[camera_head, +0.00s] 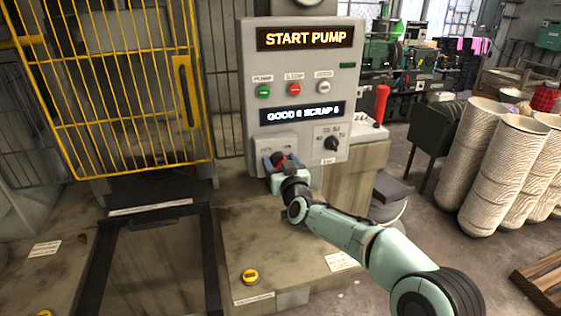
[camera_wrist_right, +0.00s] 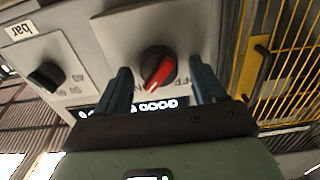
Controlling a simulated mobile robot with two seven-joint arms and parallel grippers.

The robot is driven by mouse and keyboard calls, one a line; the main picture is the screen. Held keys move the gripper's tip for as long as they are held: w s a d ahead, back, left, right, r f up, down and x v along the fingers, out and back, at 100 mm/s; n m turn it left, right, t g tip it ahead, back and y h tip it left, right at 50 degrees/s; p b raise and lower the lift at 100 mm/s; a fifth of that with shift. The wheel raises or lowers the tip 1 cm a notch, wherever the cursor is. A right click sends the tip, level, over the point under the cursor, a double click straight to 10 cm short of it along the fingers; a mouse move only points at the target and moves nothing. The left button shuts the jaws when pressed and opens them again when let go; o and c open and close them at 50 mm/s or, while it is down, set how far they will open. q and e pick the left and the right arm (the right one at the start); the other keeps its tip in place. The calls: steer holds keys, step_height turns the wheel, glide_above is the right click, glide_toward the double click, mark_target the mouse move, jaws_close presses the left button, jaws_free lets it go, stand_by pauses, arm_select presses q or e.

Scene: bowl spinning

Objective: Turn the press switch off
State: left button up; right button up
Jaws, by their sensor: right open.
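The press switch is a dark rotary knob with a red pointer (camera_wrist_right: 158,70) on a light grey plate, in the wrist view. The red bar lies at a slant; OFF and ON lettering is partly hidden beside it, and I cannot tell which it points to. In the head view the knob (camera_head: 279,158) is mostly hidden by my right gripper (camera_head: 280,163), at the low left of the grey control panel (camera_head: 297,60). The right gripper is open, with one blue finger on each side of the knob and no clear contact visible. My left gripper is not in view.
The panel has green, red and white buttons, a lit START PUMP display (camera_head: 305,37) and a black dial (camera_head: 331,143). A yellow cage door (camera_head: 186,95) stands at left. A yellow button (camera_head: 250,277) sits on the bench. A red lever (camera_head: 381,100) stands right of the panel.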

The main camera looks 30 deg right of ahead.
steer(key=c, duration=1)
steer(key=shift+c, duration=0.2)
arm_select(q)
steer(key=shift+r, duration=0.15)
arm_select(e)
steer(key=n+p, duration=0.1)
steer(key=n, duration=0.2)
steer(key=shift+a+n, duration=0.1)
steer(key=shift+n, duration=0.3)
steer(key=n+p, duration=0.1)
steer(key=n, duration=0.3)
steer(key=shift+a+n+p, duration=0.1)
steer(key=shift+n+p, duration=0.2)
steer(key=n, duration=0.4)
steer(key=shift+f+n+p, duration=0.1)
steer(key=shift+n+p, duration=0.2)
steer(key=shift+p, duration=0.05)
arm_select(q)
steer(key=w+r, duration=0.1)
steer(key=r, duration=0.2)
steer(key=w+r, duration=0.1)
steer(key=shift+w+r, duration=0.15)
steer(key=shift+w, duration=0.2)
arm_select(e)
steer(key=n, duration=0.4)
steer(key=shift+f+n, duration=0.15)
steer(key=shift+n, duration=0.25)
